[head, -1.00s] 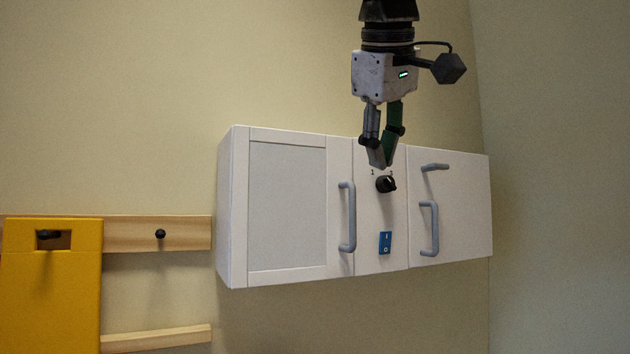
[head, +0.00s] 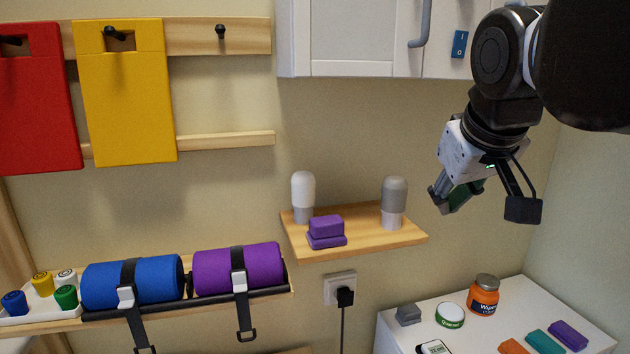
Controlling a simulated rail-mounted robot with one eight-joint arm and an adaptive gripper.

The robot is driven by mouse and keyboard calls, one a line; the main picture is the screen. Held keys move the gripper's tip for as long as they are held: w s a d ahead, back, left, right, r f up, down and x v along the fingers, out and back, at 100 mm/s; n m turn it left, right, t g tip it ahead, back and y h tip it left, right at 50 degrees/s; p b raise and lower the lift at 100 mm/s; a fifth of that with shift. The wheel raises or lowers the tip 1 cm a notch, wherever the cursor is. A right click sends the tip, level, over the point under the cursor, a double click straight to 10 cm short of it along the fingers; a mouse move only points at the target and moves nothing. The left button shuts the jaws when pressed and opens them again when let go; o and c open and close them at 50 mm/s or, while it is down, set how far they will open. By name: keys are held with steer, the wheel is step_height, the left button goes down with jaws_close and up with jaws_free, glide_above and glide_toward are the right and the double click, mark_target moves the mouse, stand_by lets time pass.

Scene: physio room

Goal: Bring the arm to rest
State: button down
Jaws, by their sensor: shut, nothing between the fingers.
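My gripper (head: 441,202) hangs at the right of the head view, with my dark arm reaching in from the upper right. Its fingers point down and to the left and are shut with nothing between them. It is apart from everything, in the air in front of the wall, below the white cabinet (head: 345,68) and to the right of the small wooden shelf (head: 356,244). Part of the cabinet is hidden behind my arm.
The shelf holds two grey-and-white bottles and purple blocks (head: 326,226). A white table (head: 470,338) below my gripper carries an orange jar (head: 483,295), a round tin (head: 450,315) and small blocks. Blue (head: 132,282) and purple rolls (head: 238,269) lie at left.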

steer(key=s+f+m+b, duration=0.1)
steer(key=s+f, duration=0.3)
steer(key=f, duration=1.1)
steer(key=s+f+m+b, duration=0.1)
steer(key=s+f+b, duration=0.2)
steer(key=f, duration=1.1)
steer(key=shift+s+d+f+y+b, duration=0.25)
steer(key=shift+s+f+y+b, duration=0.15)
steer(key=shift+s, duration=0.6)
